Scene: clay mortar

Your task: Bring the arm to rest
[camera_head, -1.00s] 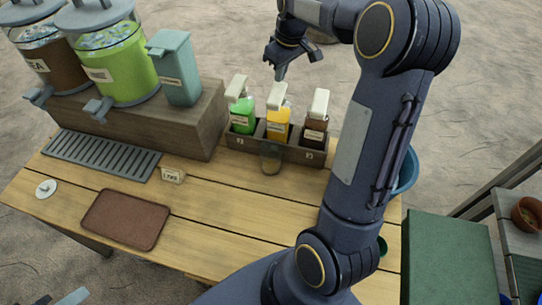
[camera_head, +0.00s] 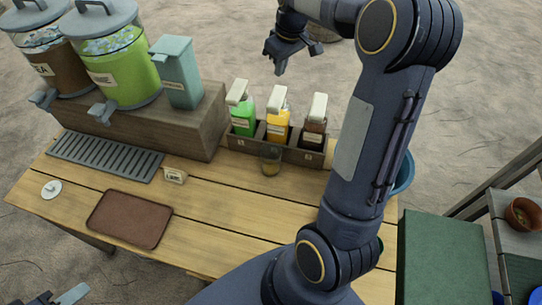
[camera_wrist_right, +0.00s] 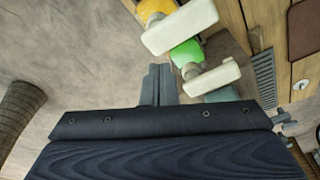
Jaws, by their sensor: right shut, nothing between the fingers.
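My right arm (camera_head: 345,150) rises from the bottom of the head view and bends over at the top. Its gripper (camera_head: 279,70) hangs above and behind the row of pump bottles, shut and empty. In the right wrist view the shut fingers (camera_wrist_right: 159,82) point toward the bottles, with a white pump head beside them. My left gripper (camera_head: 72,296) shows only in part at the bottom left corner of the head view; whether it is open or shut cannot be told.
A wooden rack (camera_head: 300,154) holds green, yellow and brown bottles. A small glass (camera_head: 271,160) stands before it. Two drink dispensers (camera_head: 112,62) and a teal bin (camera_head: 177,75) stand on a raised block. A brown tray (camera_head: 130,218) lies front left; bare planks surround it.

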